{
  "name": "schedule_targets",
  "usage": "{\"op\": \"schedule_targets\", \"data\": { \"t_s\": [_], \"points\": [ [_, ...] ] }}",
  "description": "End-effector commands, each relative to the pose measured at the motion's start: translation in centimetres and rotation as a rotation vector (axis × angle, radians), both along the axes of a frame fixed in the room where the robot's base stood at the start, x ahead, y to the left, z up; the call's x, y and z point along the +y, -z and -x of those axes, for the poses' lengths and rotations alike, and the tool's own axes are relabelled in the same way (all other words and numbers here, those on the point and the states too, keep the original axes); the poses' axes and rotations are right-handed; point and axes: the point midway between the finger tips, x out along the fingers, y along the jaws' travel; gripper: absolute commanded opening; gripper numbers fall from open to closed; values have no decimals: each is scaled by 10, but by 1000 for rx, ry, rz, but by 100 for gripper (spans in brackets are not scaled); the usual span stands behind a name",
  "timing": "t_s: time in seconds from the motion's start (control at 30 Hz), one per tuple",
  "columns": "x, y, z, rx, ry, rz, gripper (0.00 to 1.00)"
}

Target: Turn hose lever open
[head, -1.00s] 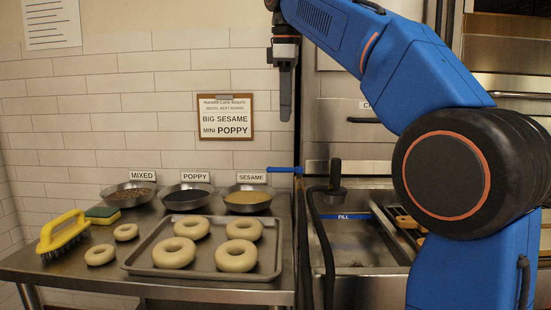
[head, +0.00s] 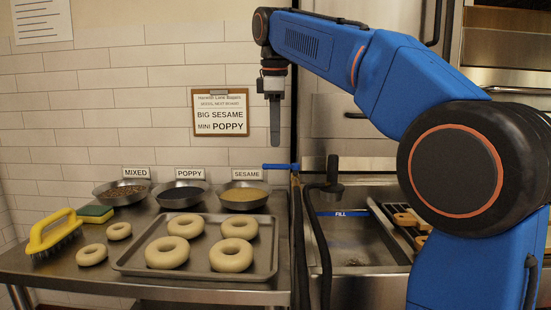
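The blue hose lever (head: 280,166) points left, lying level above the left end of the kettle, just right of the sesame bowl. A black hose (head: 317,230) hangs below it, and a dark nozzle (head: 333,168) stands upright to its right. My gripper (head: 275,140) hangs pointing down in front of the tiled wall, with its tip a little above the lever in the picture. I see only one finger outline edge-on, so its opening is hidden. Nothing shows in it. The kettle basin (head: 350,240) has a blue FILL line.
A steel table on the left holds a tray (head: 125,268) of several bagels, two small bagels beside it, and mixed (head: 122,192), poppy (head: 182,194) and sesame (head: 245,195) bowls. A yellow brush (head: 50,232) and sponge (head: 95,214) lie left. A clipboard (head: 220,112) hangs on the wall.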

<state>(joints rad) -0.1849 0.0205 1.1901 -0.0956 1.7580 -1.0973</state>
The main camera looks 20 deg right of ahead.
Motion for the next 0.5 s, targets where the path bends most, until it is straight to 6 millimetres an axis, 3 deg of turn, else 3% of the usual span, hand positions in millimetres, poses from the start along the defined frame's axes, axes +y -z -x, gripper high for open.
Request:
{"op": "schedule_targets", "data": {
  "t_s": [0.3,0.5],
  "points": [
    [-3,52,-9,2,0,-1,32],
    [-4,71,-13,0,0,0,32]
  ]
}}
